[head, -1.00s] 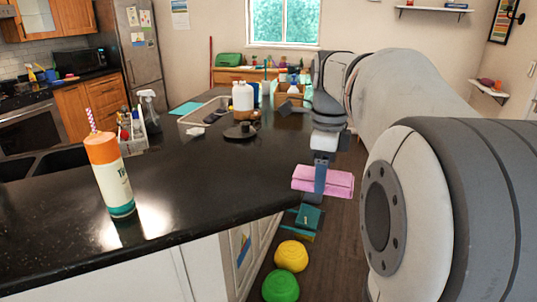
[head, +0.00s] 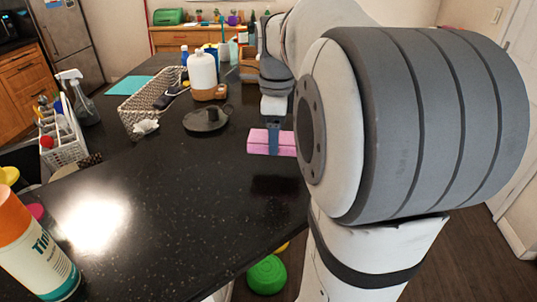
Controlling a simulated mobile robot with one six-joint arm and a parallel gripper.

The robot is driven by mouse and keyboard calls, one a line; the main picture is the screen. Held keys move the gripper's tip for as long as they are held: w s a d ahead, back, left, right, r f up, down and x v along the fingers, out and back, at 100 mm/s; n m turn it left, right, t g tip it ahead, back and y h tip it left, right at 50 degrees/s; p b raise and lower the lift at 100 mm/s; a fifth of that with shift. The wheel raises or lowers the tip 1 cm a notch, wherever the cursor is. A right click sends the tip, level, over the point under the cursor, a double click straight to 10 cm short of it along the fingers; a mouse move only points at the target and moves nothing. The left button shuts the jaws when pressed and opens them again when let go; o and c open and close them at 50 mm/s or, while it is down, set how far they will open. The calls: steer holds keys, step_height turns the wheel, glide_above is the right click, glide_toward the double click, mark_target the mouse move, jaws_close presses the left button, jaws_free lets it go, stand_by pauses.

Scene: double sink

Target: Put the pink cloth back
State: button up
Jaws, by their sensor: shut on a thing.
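The pink cloth (head: 261,139) is a folded block held in my gripper (head: 273,140). My gripper points down and is shut on the cloth. The cloth appears to hang above the black countertop (head: 200,205), with a dark shadow or reflection below it. Part of the cloth's right end is hidden behind my large arm joint.
A dark round lidded thing (head: 205,119), a white bottle (head: 202,72) and a woven basket (head: 150,104) stand beyond the cloth. A white caddy (head: 66,150) and a spray bottle (head: 82,97) are at left. An orange-topped canister (head: 35,245) stands at front left. The middle counter is clear.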

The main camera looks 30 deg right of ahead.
mark_target(274, 166)
steer(key=shift+f, duration=2.85)
steer(key=shift+f, duration=0.2)
steer(key=o, duration=1)
steer(key=shift+o, duration=0.2)
steer(key=shift+w, duration=0.1)
steer(key=shift+r, duration=0.1)
step_height(274, 166, up, 12)
steer(key=shift+r, duration=0.15)
